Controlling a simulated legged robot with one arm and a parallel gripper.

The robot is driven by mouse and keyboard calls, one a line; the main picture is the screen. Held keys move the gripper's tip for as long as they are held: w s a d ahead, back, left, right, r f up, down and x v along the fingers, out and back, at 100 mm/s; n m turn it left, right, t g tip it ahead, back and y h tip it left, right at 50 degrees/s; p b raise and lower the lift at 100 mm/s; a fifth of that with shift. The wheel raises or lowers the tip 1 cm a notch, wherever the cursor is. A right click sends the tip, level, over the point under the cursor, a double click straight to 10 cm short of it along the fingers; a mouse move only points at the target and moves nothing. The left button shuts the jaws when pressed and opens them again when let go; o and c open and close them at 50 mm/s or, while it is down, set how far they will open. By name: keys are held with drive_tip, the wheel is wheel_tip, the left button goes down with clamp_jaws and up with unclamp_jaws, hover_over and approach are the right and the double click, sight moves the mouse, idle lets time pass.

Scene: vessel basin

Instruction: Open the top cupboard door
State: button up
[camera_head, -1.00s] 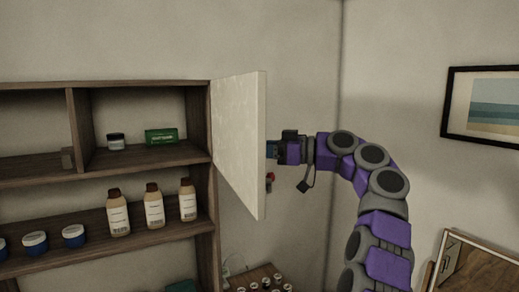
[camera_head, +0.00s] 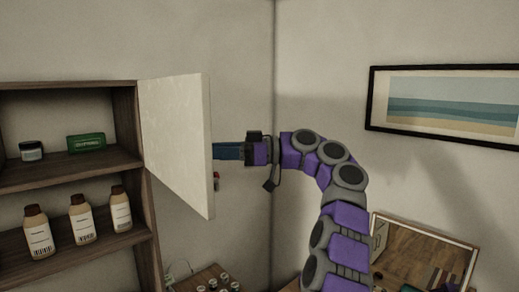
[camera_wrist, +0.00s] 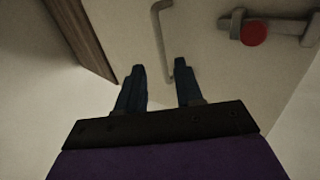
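The white top cupboard door (camera_head: 176,140) stands wide open in the head view, swung out from the shelf's right side. My gripper (camera_head: 226,152) is at the right of the door, on its far side, and its fingertips are partly hidden by the door's edge. In the wrist view my gripper (camera_wrist: 160,66) has two blue fingers spread apart with nothing between them. A bent metal handle (camera_wrist: 162,35) on the door lies just beyond the fingertips, close to the right finger. I cannot tell whether they touch.
A red-knobbed fitting (camera_wrist: 254,33) shows near the handle. A framed picture (camera_head: 445,104) hangs on the wall. Small items stand on a low surface below the door.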

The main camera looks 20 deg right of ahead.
drive_tip(key=p+v, duration=0.2)
drive_tip(key=v, duration=0.9)
drive_tip(key=shift+w+p, duration=0.25)
drive_tip(key=shift+p, duration=0.05)
drive_tip(key=shift+d+f, duration=0.1)
